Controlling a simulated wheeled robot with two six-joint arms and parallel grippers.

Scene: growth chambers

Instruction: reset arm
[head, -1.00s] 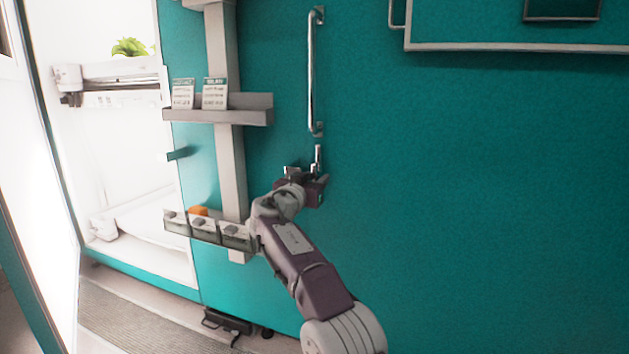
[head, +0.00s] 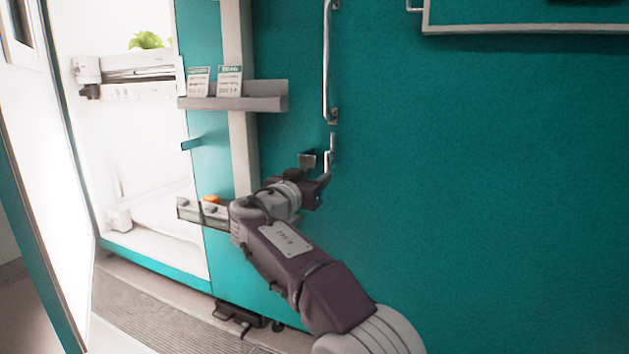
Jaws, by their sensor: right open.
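My right gripper (head: 319,168) is open, with nothing seen between its fingers. It is in front of the teal door panel (head: 480,180), just below the lower end of a long vertical metal handle (head: 328,60). A small metal piece (head: 331,150) shows right by the fingers; I cannot tell whether they touch it. My right arm (head: 295,255) reaches up and left from the bottom edge, bent at the wrist. My left gripper is not in view.
A grey shelf (head: 262,103) with two small cards (head: 229,80) juts out left of the gripper. A lower rack (head: 188,210) with an orange item (head: 211,199) is partly behind my arm. A bright open chamber (head: 150,150) is at left. The right side is clear.

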